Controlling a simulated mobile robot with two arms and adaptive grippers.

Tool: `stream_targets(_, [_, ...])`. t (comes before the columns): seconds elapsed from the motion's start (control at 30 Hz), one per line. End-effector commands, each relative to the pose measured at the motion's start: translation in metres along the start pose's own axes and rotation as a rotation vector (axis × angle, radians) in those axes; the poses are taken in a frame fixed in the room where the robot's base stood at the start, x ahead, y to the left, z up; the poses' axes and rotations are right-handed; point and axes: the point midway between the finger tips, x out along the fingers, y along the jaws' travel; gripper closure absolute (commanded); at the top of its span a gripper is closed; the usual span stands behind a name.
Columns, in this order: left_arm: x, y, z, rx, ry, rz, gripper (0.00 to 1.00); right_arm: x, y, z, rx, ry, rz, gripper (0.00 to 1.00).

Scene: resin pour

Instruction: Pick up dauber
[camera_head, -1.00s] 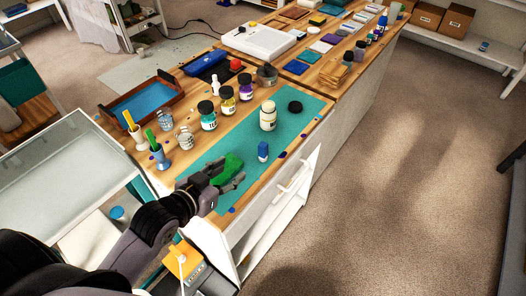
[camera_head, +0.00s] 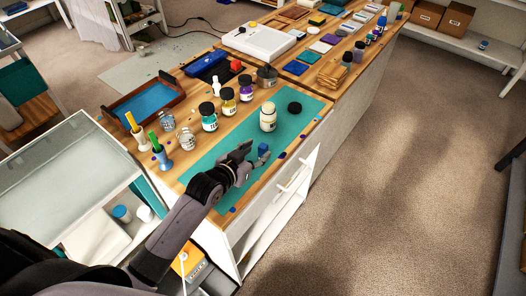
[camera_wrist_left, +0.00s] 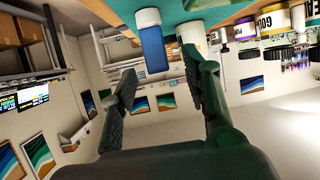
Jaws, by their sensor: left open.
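The dauber (camera_head: 263,149) is a small upright piece with a blue upper part and a white base, standing on the teal mat (camera_head: 222,160). My left gripper (camera_head: 255,155) is open right at the dauber and partly covers its lower part in the head view. In the left wrist view, which is upside down, the dauber (camera_wrist_left: 152,42) shows just beyond and between the spread fingers of the left gripper (camera_wrist_left: 160,75). Whether a finger touches it I cannot tell. My right gripper is not in view.
A cream bottle (camera_head: 268,118) stands on the mat close behind the dauber, and a black lid (camera_head: 294,107) lies right of it. Dark-lidded jars (camera_head: 208,119) stand along the mat's far edge. The table's front edge is close to the gripper.

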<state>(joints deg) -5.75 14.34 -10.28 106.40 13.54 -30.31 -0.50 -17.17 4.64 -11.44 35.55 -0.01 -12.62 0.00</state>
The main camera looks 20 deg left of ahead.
Motion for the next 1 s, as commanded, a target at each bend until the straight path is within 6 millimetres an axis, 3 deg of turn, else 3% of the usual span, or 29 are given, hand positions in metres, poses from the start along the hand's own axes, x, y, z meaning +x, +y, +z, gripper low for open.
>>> stream_targets(0.3, [0.038, 0.003, -0.002, -0.001, 0.001, 0.0, 0.57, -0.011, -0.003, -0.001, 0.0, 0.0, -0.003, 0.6])
stream_targets(0.63, [0.043, 0.003, -0.001, 0.0, 0.001, 0.0, 0.57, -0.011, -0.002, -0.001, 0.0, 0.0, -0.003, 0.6])
stream_targets(1.0, [0.043, 0.002, -0.001, 0.0, 0.0, 0.0, 0.81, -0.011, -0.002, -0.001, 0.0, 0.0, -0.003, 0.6])
